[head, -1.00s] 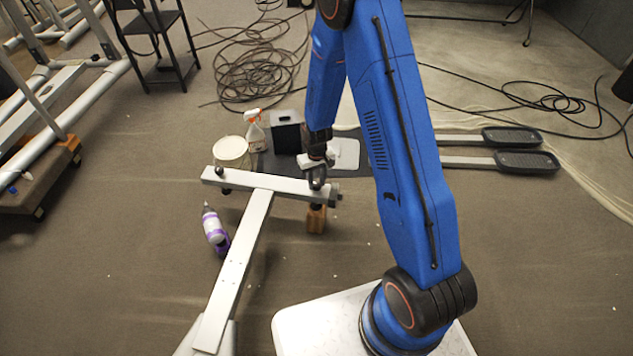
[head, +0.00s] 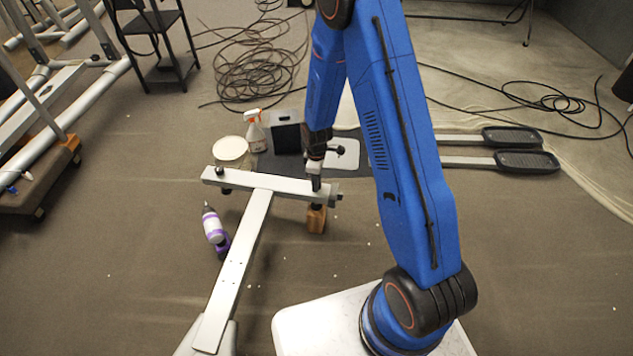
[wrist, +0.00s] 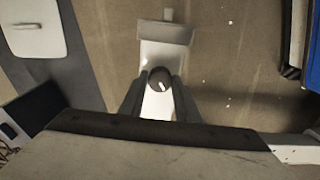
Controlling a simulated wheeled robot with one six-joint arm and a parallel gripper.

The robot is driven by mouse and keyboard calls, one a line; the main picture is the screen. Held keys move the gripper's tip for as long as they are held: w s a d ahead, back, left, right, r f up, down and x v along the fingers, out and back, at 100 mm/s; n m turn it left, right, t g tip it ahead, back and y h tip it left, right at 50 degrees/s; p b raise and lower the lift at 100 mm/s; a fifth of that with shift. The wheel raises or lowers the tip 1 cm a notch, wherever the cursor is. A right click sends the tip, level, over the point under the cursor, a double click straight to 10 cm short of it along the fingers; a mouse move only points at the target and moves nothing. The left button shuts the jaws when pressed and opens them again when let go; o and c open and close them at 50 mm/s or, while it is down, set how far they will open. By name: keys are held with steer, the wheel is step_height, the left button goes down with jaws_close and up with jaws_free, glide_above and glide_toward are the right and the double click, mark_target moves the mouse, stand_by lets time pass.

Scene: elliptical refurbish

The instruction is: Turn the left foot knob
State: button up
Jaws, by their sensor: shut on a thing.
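A pale metal crossbar (head: 270,184) lies at the end of a long beam (head: 238,268). A dark round foot knob (wrist: 159,79) with a small white mark sits between my two fingers in the wrist view, at the crossbar's right end in the head view. My gripper (head: 316,184) points down over that end and is shut on this knob; it also shows in the wrist view (wrist: 159,90). My fingers hide most of the knob in the head view. Another dark foot knob (head: 220,172) stands on the crossbar's left end, apart from my gripper.
A wooden block (head: 316,220) is under the crossbar's right end. A purple-and-white tool (head: 213,228) lies left of the beam. A white bucket (head: 230,149), a spray bottle (head: 255,132) and a dark box (head: 287,134) stand behind. Two foot pedals (head: 527,161) lie at right.

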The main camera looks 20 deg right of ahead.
steer(key=shift+n, duration=1.7)
steer(key=o, duration=1.1)
steer(key=shift+c, duration=0.2)
steer(key=shift+r, duration=0.15)
step_height(320, 180, up, 17)
steer(key=shift+r, duration=0.1)
